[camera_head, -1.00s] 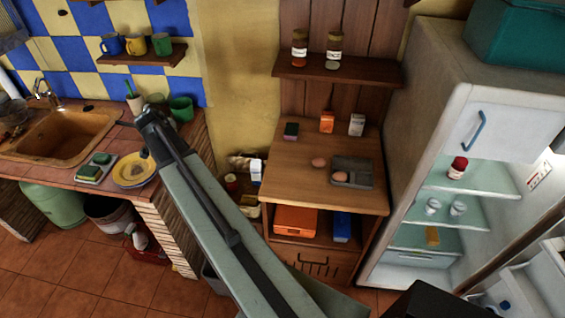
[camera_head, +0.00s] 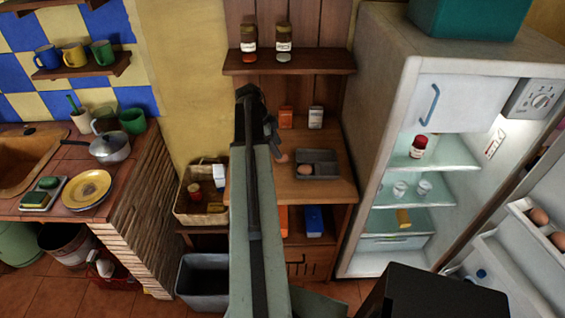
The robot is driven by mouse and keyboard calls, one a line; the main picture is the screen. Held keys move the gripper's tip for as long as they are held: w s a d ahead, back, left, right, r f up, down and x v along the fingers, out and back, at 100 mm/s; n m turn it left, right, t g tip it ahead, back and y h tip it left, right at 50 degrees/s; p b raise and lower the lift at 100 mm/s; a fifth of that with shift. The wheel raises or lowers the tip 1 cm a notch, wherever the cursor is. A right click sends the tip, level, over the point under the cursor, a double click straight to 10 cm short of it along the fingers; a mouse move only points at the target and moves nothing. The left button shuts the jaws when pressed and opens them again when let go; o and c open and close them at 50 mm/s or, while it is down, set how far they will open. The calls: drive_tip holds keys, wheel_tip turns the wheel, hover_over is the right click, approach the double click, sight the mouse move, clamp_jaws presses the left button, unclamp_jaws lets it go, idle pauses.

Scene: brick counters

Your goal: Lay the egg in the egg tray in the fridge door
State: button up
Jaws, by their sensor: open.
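A brown egg (camera_head: 282,157) lies on the wooden counter, left of a grey tray (camera_head: 325,157) and just right of my arm in the picture. Another egg (camera_head: 304,169) is at the front left of that tray. The fridge door stands open at the right edge. Its white egg tray (camera_head: 520,209) holds eggs (camera_head: 538,215), and part of it is cut off by the frame. My gripper (camera_head: 262,108) is at the far end of my raised arm, open, with nothing seen in it. Its fingers are small and dark.
The open fridge (camera_head: 385,80) stands right of the wooden counter (camera_head: 325,191), with a jar and cups on its glass shelves. A wooden shelf (camera_head: 300,60) with two jars hangs above the counter. A basket (camera_head: 200,215) and a grey bin (camera_head: 200,280) stand left of my arm.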

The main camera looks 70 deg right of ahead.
drive_tip(key=b+x, duration=0.5)
drive_tip(key=shift+w+d+f, duration=0.15)
drive_tip(key=shift+w+f, duration=0.05)
drive_tip(key=shift+f, duration=0.05)
drive_tip(key=shift+r, duration=0.15)
drive_tip(key=c, duration=1)
